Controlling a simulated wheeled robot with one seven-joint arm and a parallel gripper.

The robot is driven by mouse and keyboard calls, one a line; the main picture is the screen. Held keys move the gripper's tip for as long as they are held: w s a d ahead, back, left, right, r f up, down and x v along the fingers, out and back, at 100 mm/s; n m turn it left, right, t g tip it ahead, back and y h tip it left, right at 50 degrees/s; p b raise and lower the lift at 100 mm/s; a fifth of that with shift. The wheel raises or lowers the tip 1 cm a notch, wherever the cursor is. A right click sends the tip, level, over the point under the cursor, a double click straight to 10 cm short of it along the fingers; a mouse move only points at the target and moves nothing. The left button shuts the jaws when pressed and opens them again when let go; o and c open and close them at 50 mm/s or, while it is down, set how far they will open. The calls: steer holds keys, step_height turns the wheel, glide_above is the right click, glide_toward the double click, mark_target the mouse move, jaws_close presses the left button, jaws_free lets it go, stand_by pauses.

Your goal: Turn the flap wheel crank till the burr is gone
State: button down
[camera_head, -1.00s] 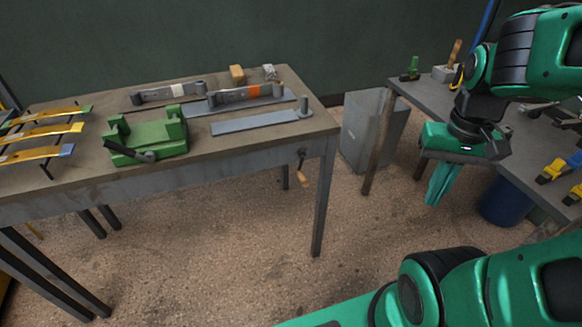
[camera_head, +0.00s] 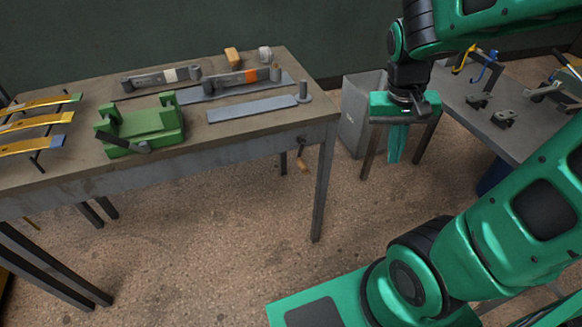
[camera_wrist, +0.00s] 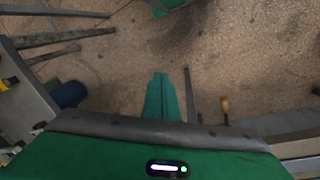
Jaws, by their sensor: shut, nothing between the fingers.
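A crank (camera_head: 302,156) with a wooden handle hangs below the right end of the left bench's front edge. Its wooden handle (camera_wrist: 225,106) also shows in the wrist view, to the right of my fingers. My gripper (camera_head: 394,158) points down over the gap between the two benches, right of the crank and apart from it. Its fingers are shut and empty, also in the wrist view (camera_wrist: 160,76). A flat grey bar (camera_head: 252,109) lies on the bench above the crank, with a small post (camera_head: 304,92) at its right end. I cannot make out the flap wheel or a burr.
The left bench (camera_head: 235,130) carries a green fixture (camera_head: 142,130), leaf springs (camera_head: 40,120) on a rack and two strapped spring packs. A bench leg (camera_head: 322,190) stands near the crank. A grey cabinet (camera_head: 360,110) and the right bench (camera_head: 510,135) flank my gripper.

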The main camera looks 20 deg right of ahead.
steer(key=w+a+f+n+t+h, duration=0.1)
steer(key=w+a+f+n+h, duration=0.3)
steer(key=w+a, duration=0.6)
steer(key=w+a+f+t, duration=0.2)
steer(key=w+a+f, duration=0.2)
steer(key=a, duration=0.3)
steer(key=w+a+f+t, duration=0.2)
steer(key=w+a+f, duration=0.25)
steer(key=a, duration=0.35)
steer(key=w+d+f, duration=0.3)
steer(key=d+f, duration=0.5)
steer(key=shift+d, duration=0.35)
steer(key=shift+f, duration=0.1)
steer(key=shift+f+n, duration=0.1)
steer(key=shift+n, duration=0.2)
